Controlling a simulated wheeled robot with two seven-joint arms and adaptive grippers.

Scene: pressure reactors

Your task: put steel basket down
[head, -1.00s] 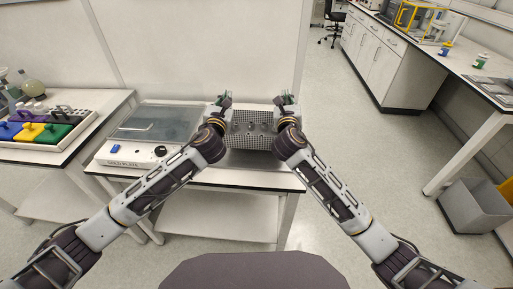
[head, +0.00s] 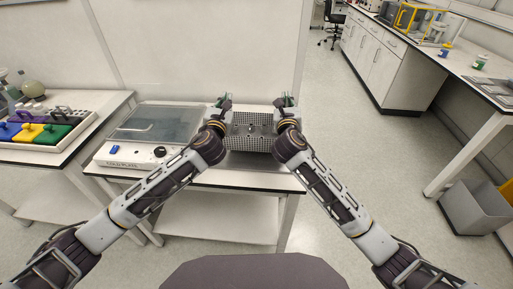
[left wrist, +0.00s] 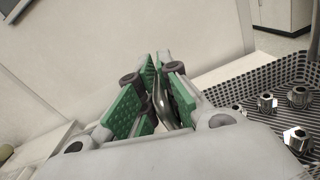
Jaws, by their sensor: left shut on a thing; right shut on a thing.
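The steel basket (head: 250,144) is a perforated grey metal tray between my two grippers in the head view, over the right part of the small table (head: 272,176). In the left wrist view the basket (left wrist: 247,86) is at the right, with several shiny hex metal parts (left wrist: 298,138) inside. My left gripper (head: 222,101) is at its left side, its green-padded fingers (left wrist: 158,94) shut around a curved steel handle (left wrist: 161,98). My right gripper (head: 286,101) is at the basket's right side, its grip partly hidden. Whether the basket's underside touches the tabletop is hard to tell.
A device with a clear lid (head: 150,124) and a knob stands just left of the basket. Coloured racks (head: 40,130) sit on the left table. A wall is close behind. A grey bin (head: 474,207) is on the floor at right.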

